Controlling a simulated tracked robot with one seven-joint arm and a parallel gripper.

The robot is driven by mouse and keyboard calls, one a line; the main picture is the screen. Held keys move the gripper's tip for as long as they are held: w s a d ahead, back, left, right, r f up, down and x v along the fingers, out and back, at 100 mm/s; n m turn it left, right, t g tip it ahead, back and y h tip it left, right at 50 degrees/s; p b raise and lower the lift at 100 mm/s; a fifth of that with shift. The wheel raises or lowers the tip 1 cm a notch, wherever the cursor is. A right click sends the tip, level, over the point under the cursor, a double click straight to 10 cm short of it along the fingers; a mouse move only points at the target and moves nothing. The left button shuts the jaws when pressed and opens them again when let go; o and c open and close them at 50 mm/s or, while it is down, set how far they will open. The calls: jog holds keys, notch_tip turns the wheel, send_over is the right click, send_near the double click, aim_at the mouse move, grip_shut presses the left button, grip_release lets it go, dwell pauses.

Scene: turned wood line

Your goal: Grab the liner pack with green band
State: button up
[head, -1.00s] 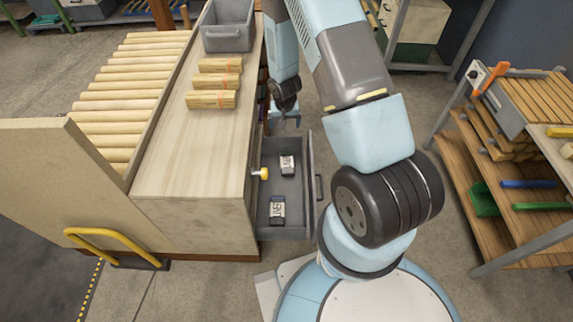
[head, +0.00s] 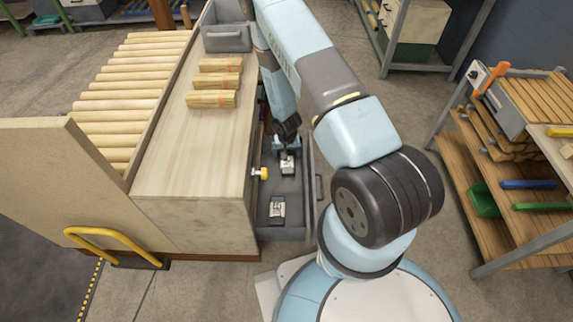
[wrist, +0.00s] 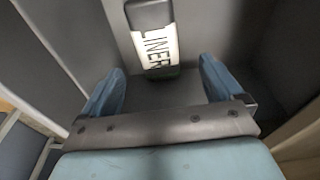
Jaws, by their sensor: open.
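The open drawer (head: 297,226) holds two small packs with dark ends and white labels. The far pack (head: 287,168) lies below my gripper (head: 287,147), which partly covers it in the head view. In the wrist view this pack (wrist: 156,45) reads "LINER" and shows a dark green strip at its lower end. My gripper's blue fingers (wrist: 162,80) are open and empty, spread to either side of the pack's lower end; whether they reach down to its height I cannot tell. The near pack (head: 277,209) lies apart; its band colour is too small to tell.
The drawer walls are close around my gripper. A yellow knob (head: 262,173) sits at the drawer's left side. A shelf rack (head: 500,190) stands at the right.

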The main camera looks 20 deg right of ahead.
aim_at(287, 162)
jog(key=shift+w+d+f, duration=0.1)
jog(key=shift+d+f, duration=0.05)
jog(key=shift+f, duration=1.55)
jog(key=shift+w+d+f, duration=0.1)
jog(key=shift+f, duration=1.6)
jog(key=c, duration=1.3)
jog(key=shift+r, duration=0.1)
